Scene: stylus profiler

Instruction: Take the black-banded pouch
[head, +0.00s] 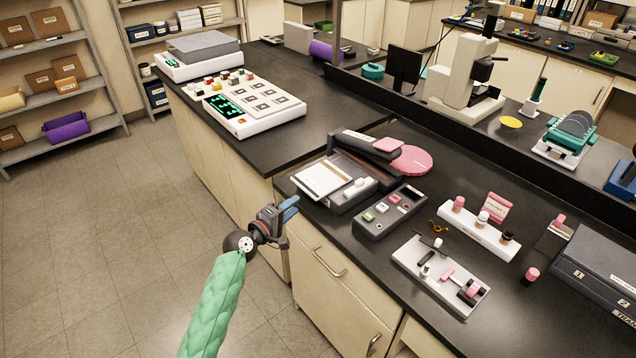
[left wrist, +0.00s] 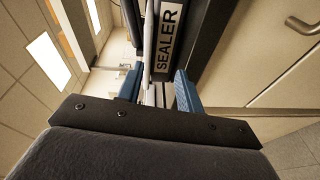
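I cannot clearly pick out a black-banded pouch. A small pink labelled packet (head: 497,207) stands behind the white vial rack on the bench, and a dark flat piece (head: 553,238) with a pink part lies to its right; no black band can be made out on either. My left gripper (head: 290,210) is beside the bench's front edge, left of the dark device with a white top (head: 328,178). In the left wrist view its blue fingers (left wrist: 158,90) are apart, with a dark body labelled SEALER (left wrist: 167,38) beyond them. My right gripper is not in view.
On the bench are a dark control box (head: 390,212), a white tray of small parts (head: 440,275), a vial rack (head: 478,227) and a large grey case (head: 600,270). A pink disc (head: 411,160) lies behind. Cabinet fronts with handles (head: 330,262) are below the edge.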

